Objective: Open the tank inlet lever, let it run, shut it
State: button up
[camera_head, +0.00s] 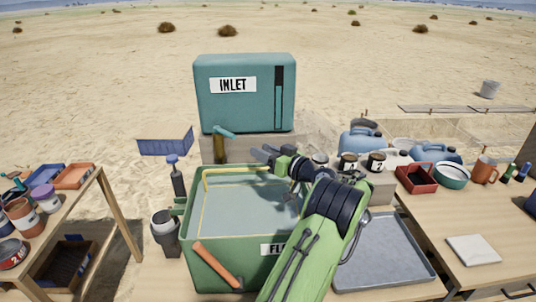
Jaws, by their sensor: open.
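The teal tank (213,108) with an "INLET" label (233,85) stands behind the green tub, a dark vertical strip on its right front. A teal lever (223,131) sticks out at the tank's lower left, above a brass-coloured spout (220,150). The lever slants down to the right. The green tub (215,269) below has a partly hidden label starting "FL" and holds a greyish surface, perhaps water. My gripper (262,153) is open and empty, above the tub's back edge, right of the lever and apart from it. My arm hides the tub's right side.
A grey tray (385,262) lies right of the tub. A left table holds paint pots (24,217) and trays. A dark bottle (177,181) stands left of the tub.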

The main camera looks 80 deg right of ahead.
jog(key=shift+v, duration=0.8)
jog(key=shift+c, duration=0.3)
